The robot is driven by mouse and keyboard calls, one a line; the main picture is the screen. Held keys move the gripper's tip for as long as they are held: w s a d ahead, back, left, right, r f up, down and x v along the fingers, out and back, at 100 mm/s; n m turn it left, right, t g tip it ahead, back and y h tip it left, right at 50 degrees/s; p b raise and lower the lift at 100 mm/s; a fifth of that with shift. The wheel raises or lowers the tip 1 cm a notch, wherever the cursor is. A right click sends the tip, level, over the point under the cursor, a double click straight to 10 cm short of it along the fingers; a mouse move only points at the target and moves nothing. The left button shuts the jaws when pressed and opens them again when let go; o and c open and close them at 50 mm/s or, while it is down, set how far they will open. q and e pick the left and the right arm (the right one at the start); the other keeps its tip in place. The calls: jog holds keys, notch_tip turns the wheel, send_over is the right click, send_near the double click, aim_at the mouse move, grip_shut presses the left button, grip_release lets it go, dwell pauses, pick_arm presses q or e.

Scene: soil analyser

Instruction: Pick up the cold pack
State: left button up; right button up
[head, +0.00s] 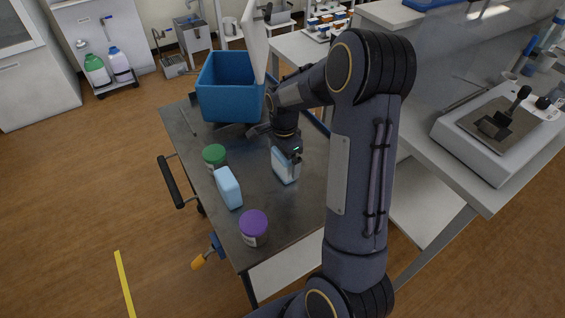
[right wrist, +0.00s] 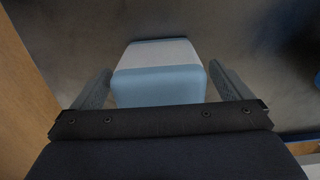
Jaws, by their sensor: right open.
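A light blue block with a pale band, which looks like a cold pack (head: 285,167), stands on the metal cart top under my right gripper (head: 287,152). In the right wrist view the pack (right wrist: 158,86) lies between the two fingers of my right gripper (right wrist: 160,74). The fingers are open, one on each side, with a visible gap at least on the left. A second, similar light blue block (head: 228,188) stands to the left on the cart. I cannot tell them apart by any label. My left gripper is not in view.
The cart (head: 283,210) also holds a green-lidded jar (head: 214,157), a purple-lidded jar (head: 253,228) and a blue bin (head: 228,97) with a raised pale lid. A bench with a scale (head: 500,125) stands to the right. The cart's front middle is clear.

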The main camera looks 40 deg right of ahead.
jog(key=shift+f, duration=0.75)
jog(key=c, duration=1.3)
jog(key=shift+r, duration=0.15)
